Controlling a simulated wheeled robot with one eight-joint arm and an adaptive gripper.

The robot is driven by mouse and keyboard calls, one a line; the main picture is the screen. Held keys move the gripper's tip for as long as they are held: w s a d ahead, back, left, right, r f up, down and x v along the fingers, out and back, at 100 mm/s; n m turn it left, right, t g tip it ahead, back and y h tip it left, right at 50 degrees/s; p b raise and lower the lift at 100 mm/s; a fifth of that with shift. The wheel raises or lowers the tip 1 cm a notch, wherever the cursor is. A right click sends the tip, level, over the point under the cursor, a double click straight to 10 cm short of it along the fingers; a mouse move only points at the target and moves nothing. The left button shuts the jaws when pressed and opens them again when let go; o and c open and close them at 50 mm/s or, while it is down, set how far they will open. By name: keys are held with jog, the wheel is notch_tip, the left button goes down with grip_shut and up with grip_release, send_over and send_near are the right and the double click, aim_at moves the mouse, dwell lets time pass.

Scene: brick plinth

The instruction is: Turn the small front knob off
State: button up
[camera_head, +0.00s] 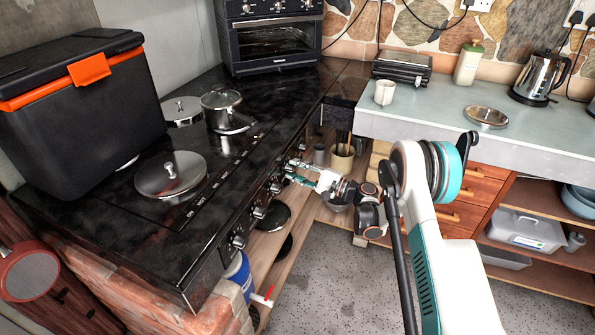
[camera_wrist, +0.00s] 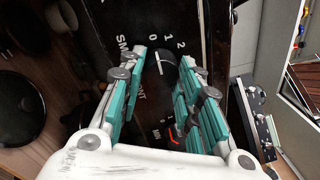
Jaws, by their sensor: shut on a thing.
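The small front knob (camera_wrist: 166,68) is a dark dial with a pale pointer line on the black stove front, in the wrist view. Printed marks 0, 1 and 2 and the words "SMALL" and "FRONT" show around it. The pointer line lies near the 0 mark; I cannot tell whether it points exactly at it. My gripper (camera_wrist: 162,63) has its teal fingers on both sides of the knob, shut on it. In the head view my gripper (camera_head: 289,172) reaches the stove front from the right and hides most of this knob.
Other knobs (camera_head: 258,212) line the stove's front edge. The black stove top (camera_head: 215,190) holds a pot (camera_head: 221,107), lids (camera_head: 170,174) and a large black box (camera_head: 85,115). A wooden shelf lies below. The counter (camera_head: 450,110) stands to the right; the floor (camera_head: 340,280) is clear.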

jog(key=o, duration=1)
jog(key=shift+a, duration=0.1)
jog(key=shift+o, duration=0.2)
jog(key=v, duration=1.2)
